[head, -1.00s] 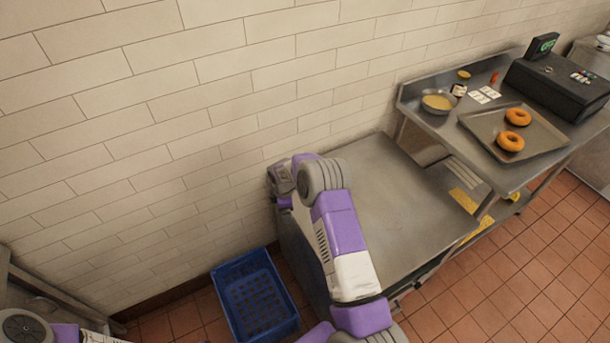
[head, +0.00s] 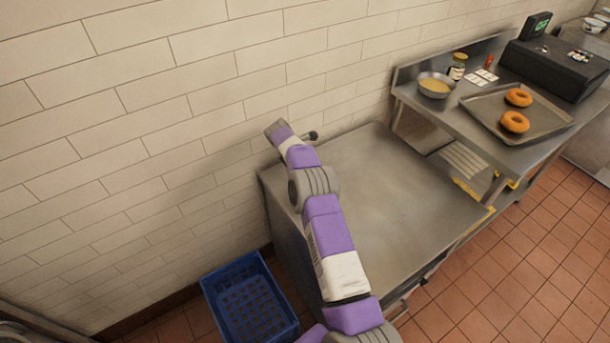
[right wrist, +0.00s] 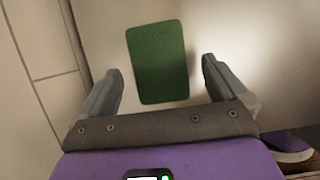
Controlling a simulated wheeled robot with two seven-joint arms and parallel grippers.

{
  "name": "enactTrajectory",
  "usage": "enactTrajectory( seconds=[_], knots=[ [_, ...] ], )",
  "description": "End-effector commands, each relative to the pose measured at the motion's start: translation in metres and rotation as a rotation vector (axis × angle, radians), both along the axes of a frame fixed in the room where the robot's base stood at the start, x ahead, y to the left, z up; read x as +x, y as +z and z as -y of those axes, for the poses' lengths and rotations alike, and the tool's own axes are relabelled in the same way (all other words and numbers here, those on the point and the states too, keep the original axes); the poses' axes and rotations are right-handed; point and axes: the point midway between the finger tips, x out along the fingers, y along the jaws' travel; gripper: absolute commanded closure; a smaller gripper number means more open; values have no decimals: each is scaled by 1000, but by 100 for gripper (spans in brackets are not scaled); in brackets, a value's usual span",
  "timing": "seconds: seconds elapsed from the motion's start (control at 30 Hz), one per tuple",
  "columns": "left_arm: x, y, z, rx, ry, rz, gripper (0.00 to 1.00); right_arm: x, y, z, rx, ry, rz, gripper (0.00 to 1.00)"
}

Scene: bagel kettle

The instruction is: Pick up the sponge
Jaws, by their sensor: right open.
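The green sponge (right wrist: 158,62) shows in the right wrist view as an upright-looking rectangle with rounded corners against a pale surface. My right gripper (right wrist: 161,66) is open, with one finger on each side of the sponge in the picture and a visible gap on both sides. I cannot tell how far beyond the fingertips the sponge is. In the head view my right arm reaches over the steel counter's left part to the tiled wall; its fingers are hard to make out and the sponge is not visible there. My left gripper is not in view.
The steel counter (head: 385,205) has a bare top. A blue crate (head: 250,297) stands on the floor at its left. At the right, a higher steel table holds a bowl (head: 435,86), a jar (head: 457,66), a tray (head: 483,112) with two bagels and a black register (head: 556,66).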

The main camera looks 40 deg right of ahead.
Motion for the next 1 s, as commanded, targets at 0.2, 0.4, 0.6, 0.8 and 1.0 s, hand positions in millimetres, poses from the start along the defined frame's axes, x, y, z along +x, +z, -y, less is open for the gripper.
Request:
enactTrajectory(
  seconds=[0.2,0.4,0.6,0.8,1.0],
  knots=[
    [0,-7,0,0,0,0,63,-1,-21,8,0,0,2,1],
    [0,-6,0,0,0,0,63,0,-20,8,1,1,2,1],
    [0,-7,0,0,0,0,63,-1,-21,8,1,0,1,1],
    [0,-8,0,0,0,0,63,-1,-24,8,0,0,1,1],
    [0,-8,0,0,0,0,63,-1,-25,8,0,0,1,1]
  ],
)
